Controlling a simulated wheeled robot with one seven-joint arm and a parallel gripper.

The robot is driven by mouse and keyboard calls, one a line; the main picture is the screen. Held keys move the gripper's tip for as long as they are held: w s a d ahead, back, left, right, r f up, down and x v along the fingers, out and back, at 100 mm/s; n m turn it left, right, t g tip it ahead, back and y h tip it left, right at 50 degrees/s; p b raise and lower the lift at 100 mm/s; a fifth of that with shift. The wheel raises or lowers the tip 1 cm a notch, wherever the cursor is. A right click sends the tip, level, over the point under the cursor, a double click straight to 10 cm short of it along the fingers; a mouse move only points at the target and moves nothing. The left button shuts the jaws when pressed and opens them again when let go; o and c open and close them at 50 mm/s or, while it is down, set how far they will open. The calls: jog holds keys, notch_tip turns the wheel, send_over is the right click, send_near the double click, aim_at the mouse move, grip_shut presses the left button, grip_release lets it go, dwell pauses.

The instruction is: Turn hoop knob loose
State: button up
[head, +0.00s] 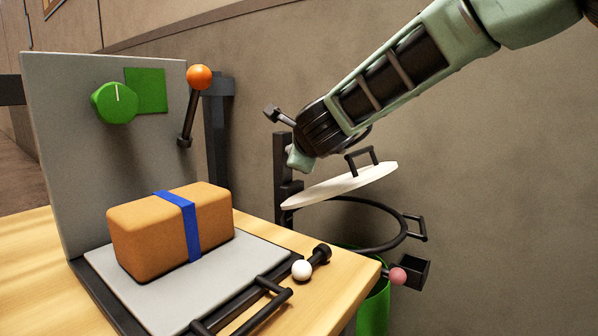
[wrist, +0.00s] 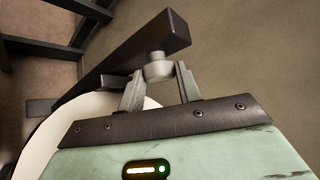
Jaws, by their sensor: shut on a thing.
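The hoop knob (wrist: 158,70) is a small pale grey knob on the face of a dark upright post (wrist: 120,62). My gripper (wrist: 160,82) is shut on it, one finger on each side, in the wrist view. In the head view my gripper (head: 297,160) is at the black post (head: 281,170), and its body mostly hides the knob. The black hoop (head: 372,247) juts from the post, with a handle at its right. A white round lid (head: 335,188) with a black handle is tilted above the hoop, just below my gripper.
A green bin (head: 373,312) stands below the hoop, beside the wooden table (head: 335,292). A pink ball (head: 398,275) is near a black box. On the table are an orange strapped package (head: 155,237), a white ball (head: 302,271), and a grey panel with a green dial (head: 115,103) and orange-topped lever (head: 199,77).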

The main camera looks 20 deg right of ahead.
jog(key=f+n+t+h+b, duration=0.1)
jog(key=b, duration=0.3)
jog(key=shift+a+n+t, duration=0.1)
jog(key=shift+n+t, duration=0.2)
jog(key=shift+t, duration=0.1)
jog(key=shift+r+n+t+h+b, duration=0.15)
jog(key=shift+n+t+h+b, duration=0.25)
jog(key=shift+b, duration=0.7)
jog(key=shift+r, duration=0.1)
jog(key=o, duration=1)
jog(key=shift+r, duration=0.1)
